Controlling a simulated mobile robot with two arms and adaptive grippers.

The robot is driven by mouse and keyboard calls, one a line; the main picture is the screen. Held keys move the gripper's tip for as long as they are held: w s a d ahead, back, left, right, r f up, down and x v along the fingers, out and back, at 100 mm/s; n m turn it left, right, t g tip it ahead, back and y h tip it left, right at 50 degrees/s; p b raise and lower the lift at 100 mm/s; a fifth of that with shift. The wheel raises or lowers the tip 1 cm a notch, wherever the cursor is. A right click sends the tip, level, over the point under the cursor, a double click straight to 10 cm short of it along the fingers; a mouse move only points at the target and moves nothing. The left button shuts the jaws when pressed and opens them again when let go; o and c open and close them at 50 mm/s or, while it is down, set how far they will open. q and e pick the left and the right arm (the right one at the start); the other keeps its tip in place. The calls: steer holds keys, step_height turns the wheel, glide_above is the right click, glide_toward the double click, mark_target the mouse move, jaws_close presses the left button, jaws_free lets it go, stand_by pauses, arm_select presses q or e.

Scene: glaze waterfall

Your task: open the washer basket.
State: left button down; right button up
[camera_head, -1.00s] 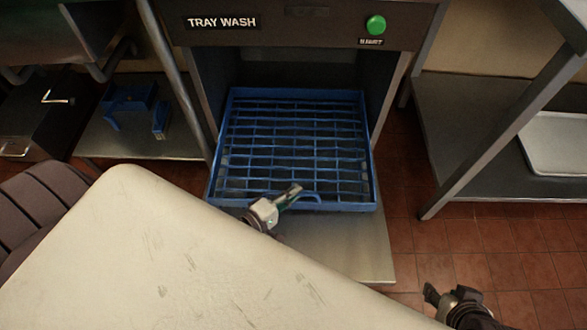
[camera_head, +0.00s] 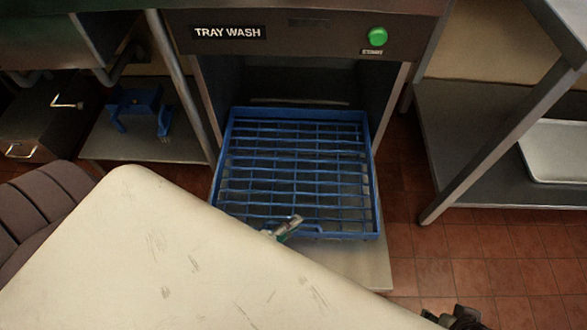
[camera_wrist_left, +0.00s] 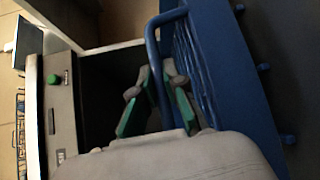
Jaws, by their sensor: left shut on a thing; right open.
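The blue wire washer basket (camera_head: 372,190) sticks out of the opening of the tray washer (camera_head: 280,40) toward me. Its floor grid is empty. My left gripper (camera_head: 289,226) is at the basket's front rim and is shut on the basket's front handle (camera_head: 316,228). In the left wrist view the blue handle (camera_wrist_left: 152,45) runs down between the green-padded fingers (camera_wrist_left: 157,95), and part of the grip is hidden. My right gripper (camera_head: 432,315) is open and empty at the bottom edge of the head view, mostly cut off.
A grey metal sill (camera_head: 360,262) lies below the basket. A green button (camera_head: 377,36) is on the washer's front. A shelf at right holds a pale tray (camera_head: 560,150). Tiled floor (camera_head: 480,262) is clear.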

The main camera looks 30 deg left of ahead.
arm_select(q)
steer(key=c, duration=1.2)
jaws_free()
steer(key=shift+s, duration=0.1)
steer(key=v, duration=1.1)
steer(key=shift+s+a, duration=0.2)
steer(key=shift+s, duration=0.2)
steer(key=shift+s, duration=0.1)
